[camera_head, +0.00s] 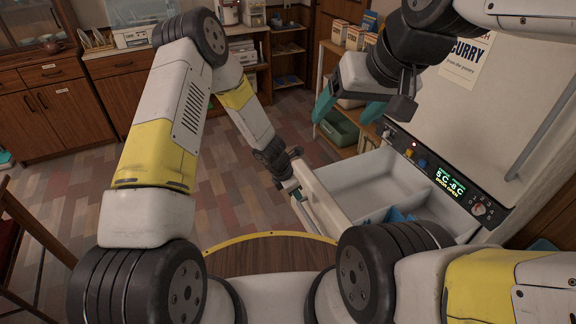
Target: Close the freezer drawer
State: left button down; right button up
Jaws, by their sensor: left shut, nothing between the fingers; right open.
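The white freezer drawer (375,172) is pulled out from the freezer at the right, with blue items (402,215) inside it. Its front panel and handle (304,208) face left toward the room. My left gripper (292,182) is at the far end of the drawer's front, shut and empty. Whether it touches the front panel I cannot tell. My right gripper (346,106) is open and empty, raised above the far side of the drawer, with teal fingers.
The freezer's control panel (440,178) is lit beside the drawer. A wooden shelf (345,143) with boxes and a green bin (338,127) stands behind. Wooden cabinets (60,115) line the back left. The tiled floor left of the drawer is clear.

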aim_at(308, 190)
pick_arm(q)
jog(key=shift+w+d+f, duration=0.1)
jog(key=shift+w+d, duration=0.15)
jog(key=shift+d, duration=0.4)
jog(key=shift+w+d, duration=0.2)
jog(key=shift+d, duration=0.5)
jog(key=shift+w+d+f, duration=0.1)
jog(key=shift+w+d, duration=0.15)
jog(key=shift+d, duration=0.4)
